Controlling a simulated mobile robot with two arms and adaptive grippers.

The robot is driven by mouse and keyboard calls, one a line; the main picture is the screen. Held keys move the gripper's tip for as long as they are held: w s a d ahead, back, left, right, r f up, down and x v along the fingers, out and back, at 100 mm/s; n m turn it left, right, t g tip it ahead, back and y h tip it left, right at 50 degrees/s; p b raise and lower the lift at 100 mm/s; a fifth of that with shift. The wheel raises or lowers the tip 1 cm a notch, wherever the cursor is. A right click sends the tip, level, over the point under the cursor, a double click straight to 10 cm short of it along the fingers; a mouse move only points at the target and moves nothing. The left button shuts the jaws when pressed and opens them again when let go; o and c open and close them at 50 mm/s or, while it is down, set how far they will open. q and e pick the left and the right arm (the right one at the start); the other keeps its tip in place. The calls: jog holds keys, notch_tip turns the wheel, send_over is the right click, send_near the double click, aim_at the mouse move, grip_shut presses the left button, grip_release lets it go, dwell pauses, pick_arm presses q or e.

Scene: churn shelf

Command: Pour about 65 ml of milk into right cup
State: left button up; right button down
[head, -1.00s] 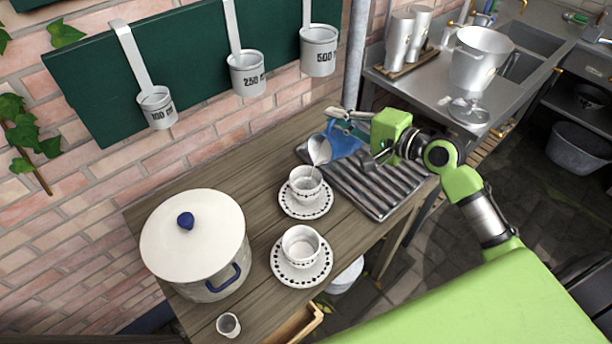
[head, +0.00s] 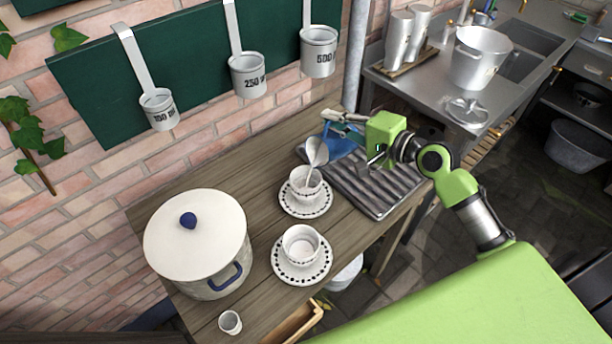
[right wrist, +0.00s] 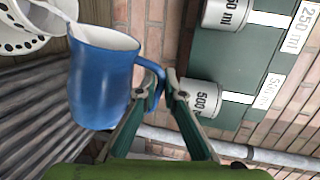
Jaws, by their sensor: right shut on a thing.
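My right gripper (head: 372,143) is shut on the handle of a blue jug (head: 343,142) and holds it tilted above the far cup (head: 305,182). The right wrist view shows the jug (right wrist: 100,80) with my fingers (right wrist: 165,88) on its handle. A thin pale stream of milk (head: 311,175) runs from the lip down to the far cup, which stands on a dotted saucer (head: 305,211). The near cup (head: 300,242) stands upright on its own saucer (head: 302,279). The level in the far cup is hard to tell. My left gripper is not in view.
A lidded white pot (head: 196,240) stands left of the cups, with a small cup (head: 230,322) in front. A ridged metal tray (head: 375,185) lies under my gripper. Measuring cups (head: 248,75) hang on the green board (head: 190,60).

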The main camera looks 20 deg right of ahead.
jog(key=shift+s+a+r+n+p, duration=0.25)
jog(key=shift+a+p, duration=0.3)
jog(key=shift+p, duration=0.15)
jog(key=shift+s+a+r+n+p, duration=0.15)
jog(key=shift+s+a+n+p, duration=0.1)
jog(key=shift+a+p, duration=0.35)
dwell(0.9)
jog(key=shift+d, duration=0.1)
jog(key=shift+m, duration=0.9)
jog(key=d+b, duration=0.1)
jog(key=b, duration=0.1)
jog(key=w+d+f+b, duration=0.1)
jog(key=b, duration=0.1)
jog(key=d+f+b, duration=0.1)
jog(key=b, duration=0.1)
jog(key=shift+w+d+f, duration=0.15)
jog(key=shift+w+d, duration=0.15)
jog(key=shift+d, duration=0.05)
jog(key=shift+w+d+f+m+y, duration=0.15)
jog(key=shift+w+d+m+y, duration=0.15)
jog(key=shift+d+m, duration=0.2)
jog(key=shift+w+d+p, duration=0.1)
jog(key=shift+d+p, duration=0.05)
jog(key=shift+p, duration=0.15)
jog(key=shift+d+f+m+y+b, duration=0.35)
jog(key=shift+f+m+b, duration=0.2)
jog(key=shift+m, duration=0.25)
jog(key=shift+w+d+f+m, duration=0.25)
jog(key=shift+d+f+m, duration=0.15)
